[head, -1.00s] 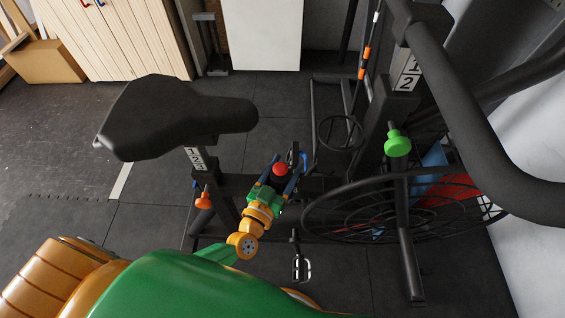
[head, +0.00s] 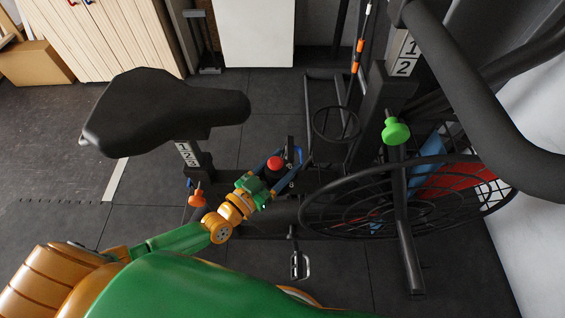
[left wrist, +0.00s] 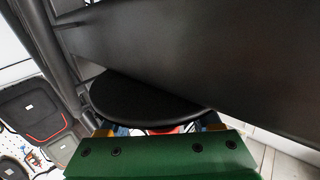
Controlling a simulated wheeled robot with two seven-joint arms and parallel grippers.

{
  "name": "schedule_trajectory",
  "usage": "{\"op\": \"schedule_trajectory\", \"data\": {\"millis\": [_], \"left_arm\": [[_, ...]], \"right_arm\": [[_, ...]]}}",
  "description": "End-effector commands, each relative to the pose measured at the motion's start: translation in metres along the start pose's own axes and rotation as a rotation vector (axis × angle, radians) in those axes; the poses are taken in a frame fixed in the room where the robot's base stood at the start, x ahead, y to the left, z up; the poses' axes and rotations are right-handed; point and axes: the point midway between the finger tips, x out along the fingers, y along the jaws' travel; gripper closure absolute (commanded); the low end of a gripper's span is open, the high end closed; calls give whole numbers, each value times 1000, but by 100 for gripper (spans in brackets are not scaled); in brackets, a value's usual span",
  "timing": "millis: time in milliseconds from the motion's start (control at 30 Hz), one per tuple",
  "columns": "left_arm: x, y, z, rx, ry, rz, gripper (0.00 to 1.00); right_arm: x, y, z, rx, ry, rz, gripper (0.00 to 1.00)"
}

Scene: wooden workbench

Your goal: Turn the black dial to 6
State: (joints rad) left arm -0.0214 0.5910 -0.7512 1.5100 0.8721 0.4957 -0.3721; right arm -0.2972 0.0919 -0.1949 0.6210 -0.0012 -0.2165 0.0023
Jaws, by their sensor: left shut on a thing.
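My left gripper (head: 274,172) is low on the frame of the exercise bike (head: 240,186), in front of the seat post. Its blue fingers are shut around a round red knob (head: 275,163). In the left wrist view, a strip of the red knob (left wrist: 165,130) shows between the fingers, behind the green palm. A black rounded disc (left wrist: 140,100) lies just beyond the fingertips there. I cannot tell whether this is the black dial; no numbered scale shows beside it. My right gripper is not in view.
A green knob (head: 395,131) and the caged fan wheel (head: 335,212) stand to the right. A pedal (head: 300,262) hangs below. Open floor lies at left.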

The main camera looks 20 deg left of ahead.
Motion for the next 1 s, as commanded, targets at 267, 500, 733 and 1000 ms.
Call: {"op": "schedule_trajectory", "data": {"millis": [267,500,733,1000], "left_arm": [[1,-1,-2,-1,6,-2,7],[0,0,-1,0,4,-2,7],[-40,0,-2,0,-1,-2,7],[-70,0,-2,0,5,-2,7]], "right_arm": [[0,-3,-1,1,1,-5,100],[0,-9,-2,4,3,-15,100],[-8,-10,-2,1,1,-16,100],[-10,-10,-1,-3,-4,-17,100]]}}
